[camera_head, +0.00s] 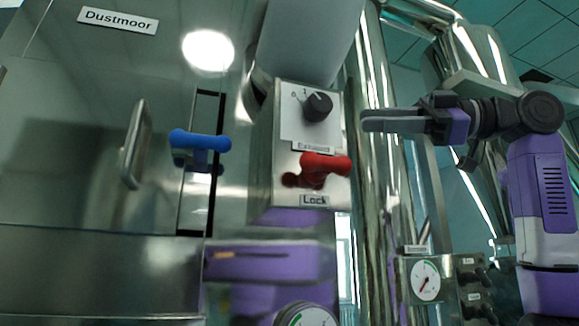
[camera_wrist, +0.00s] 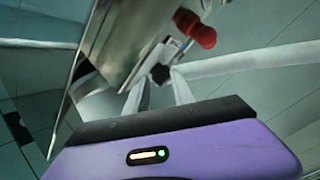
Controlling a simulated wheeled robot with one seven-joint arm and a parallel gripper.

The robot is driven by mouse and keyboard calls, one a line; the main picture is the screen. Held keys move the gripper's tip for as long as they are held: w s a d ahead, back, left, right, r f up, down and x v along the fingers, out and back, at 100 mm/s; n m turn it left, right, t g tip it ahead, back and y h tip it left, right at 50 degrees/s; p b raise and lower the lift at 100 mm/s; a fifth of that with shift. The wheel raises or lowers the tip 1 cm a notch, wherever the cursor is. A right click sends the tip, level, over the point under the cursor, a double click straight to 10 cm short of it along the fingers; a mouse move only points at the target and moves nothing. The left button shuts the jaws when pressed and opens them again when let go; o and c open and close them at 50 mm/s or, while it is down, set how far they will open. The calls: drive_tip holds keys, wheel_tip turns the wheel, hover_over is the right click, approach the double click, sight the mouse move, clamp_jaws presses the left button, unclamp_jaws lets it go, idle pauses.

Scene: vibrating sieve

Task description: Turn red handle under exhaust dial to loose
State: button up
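The red handle (camera_head: 326,164) is on the front of a metal box, below the black exhaust dial (camera_head: 318,106) and its "Exhaust" label (camera_head: 313,147). A "Lock" label (camera_head: 314,201) is just under the handle. The handle's bar lies roughly sideways, its knob end to the right. My gripper (camera_head: 366,122) is right of the box, its fingers pointing left, a little higher than the handle and apart from it. In the wrist view the fingers (camera_wrist: 160,82) show a gap with nothing held. The red handle (camera_wrist: 203,36) is beyond the fingertips, and the dial (camera_wrist: 160,73) shows between them.
A blue handle (camera_head: 200,141) and a metal door handle (camera_head: 136,145) are on the panel at left. Shiny vertical pipes (camera_head: 380,180) stand behind, right of the box. A gauge (camera_head: 425,280) is at lower right. Open space lies between my fingertips and the box.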

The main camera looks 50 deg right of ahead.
sight(309, 168)
drive_tip(key=f+n+g, duration=0.1)
drive_tip(key=f, duration=0.1)
drive_tip(key=a+f+n+g, duration=0.1)
drive_tip(key=f+g, duration=0.1)
drive_tip(key=a+f+n+g, duration=0.1)
drive_tip(key=f, duration=0.2)
drive_tip(key=shift+s+n+y, duration=0.3)
drive_tip(key=shift+s, duration=0.1)
drive_tip(key=p+x, duration=0.2)
drive_tip(key=x, duration=0.9)
drive_tip(key=shift+w+a, duration=0.3)
drive_tip(key=shift+a, duration=0.05)
drive_tip(key=shift+c, duration=0.2)
drive_tip(key=shift+f, duration=0.1)
clamp_jaws()
